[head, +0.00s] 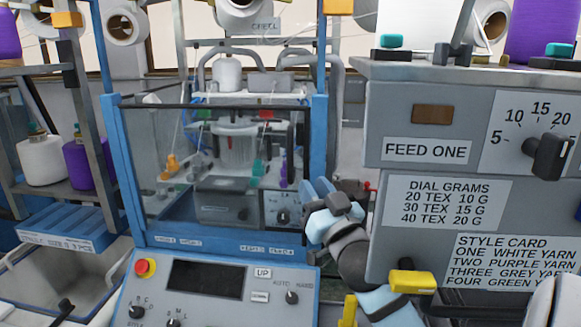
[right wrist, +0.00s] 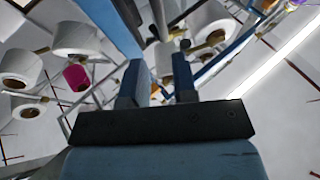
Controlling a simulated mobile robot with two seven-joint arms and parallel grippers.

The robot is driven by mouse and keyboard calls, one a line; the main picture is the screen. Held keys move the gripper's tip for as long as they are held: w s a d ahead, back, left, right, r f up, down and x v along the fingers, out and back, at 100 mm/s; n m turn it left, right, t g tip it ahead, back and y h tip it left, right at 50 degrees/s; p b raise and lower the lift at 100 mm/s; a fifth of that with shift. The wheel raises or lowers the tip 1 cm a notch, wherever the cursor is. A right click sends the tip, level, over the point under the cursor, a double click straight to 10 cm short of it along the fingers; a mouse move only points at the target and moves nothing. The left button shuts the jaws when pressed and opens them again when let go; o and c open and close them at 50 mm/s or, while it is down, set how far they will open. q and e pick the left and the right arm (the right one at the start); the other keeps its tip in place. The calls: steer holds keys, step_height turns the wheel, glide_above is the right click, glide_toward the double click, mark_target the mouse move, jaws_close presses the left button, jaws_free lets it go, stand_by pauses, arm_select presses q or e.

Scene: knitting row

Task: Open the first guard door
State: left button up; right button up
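The guard door (head: 165,148) is a clear panel in a blue frame (head: 115,165) on the knitting machine, with a dark bar (head: 190,105) along its top. It appears closed, with the needle and yarn parts showing through it. My right gripper (head: 322,188) is at the lower right of the door frame, beside the right post. Its fingertips are hard to see in the head view. In the right wrist view the two fingers (right wrist: 158,80) stand apart with nothing clearly between them, and a blue post is close to the left one. My left gripper is not in view.
The control panel (head: 220,295) with a red stop button (head: 145,268) is below the door. A grey cabinet (head: 400,110) with a dial (head: 550,157) stands close on the right of my arm. A shelf with yarn cones (head: 42,160) is on the left.

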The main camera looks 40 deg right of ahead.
mark_target(292, 155)
steer(key=p+x, duration=0.2)
steer(key=x, duration=0.8)
steer(key=shift+w+r+p, duration=0.15)
steer(key=shift+p, duration=0.15)
steer(key=shift+w+d, duration=0.1)
steer(key=shift+w, duration=0.25)
steer(key=c, duration=0.4)
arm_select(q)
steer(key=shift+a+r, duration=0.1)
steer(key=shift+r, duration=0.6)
arm_select(e)
jaws_close()
